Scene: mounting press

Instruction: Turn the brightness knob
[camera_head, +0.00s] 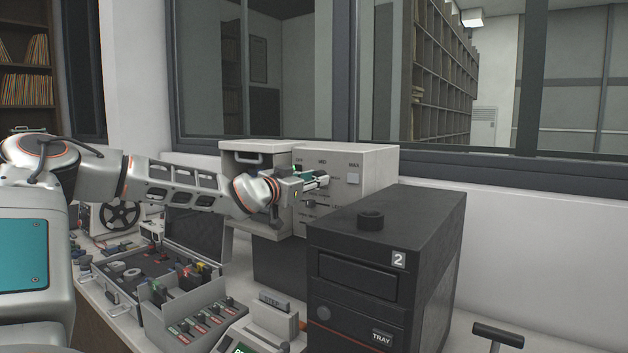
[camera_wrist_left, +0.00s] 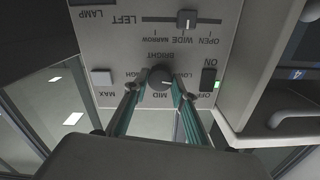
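The brightness knob (camera_wrist_left: 160,77) is a dark round knob on a grey panel, seen upside down in the left wrist view. It sits between the words BRIGHT and MID, and a small light mark shows on its right side. My left gripper (camera_wrist_left: 158,84) has its two teal fingers on either side of the knob; whether they press on it cannot be told. In the head view my left gripper (camera_head: 322,180) reaches the front of the light grey control box (camera_head: 371,170), hiding the knob. My right gripper is not in view.
A black unit marked 2 (camera_head: 430,235) stands close in front at the right. An open case (camera_head: 195,235) and a grey connector bin (camera_head: 190,318) lie below my left arm.

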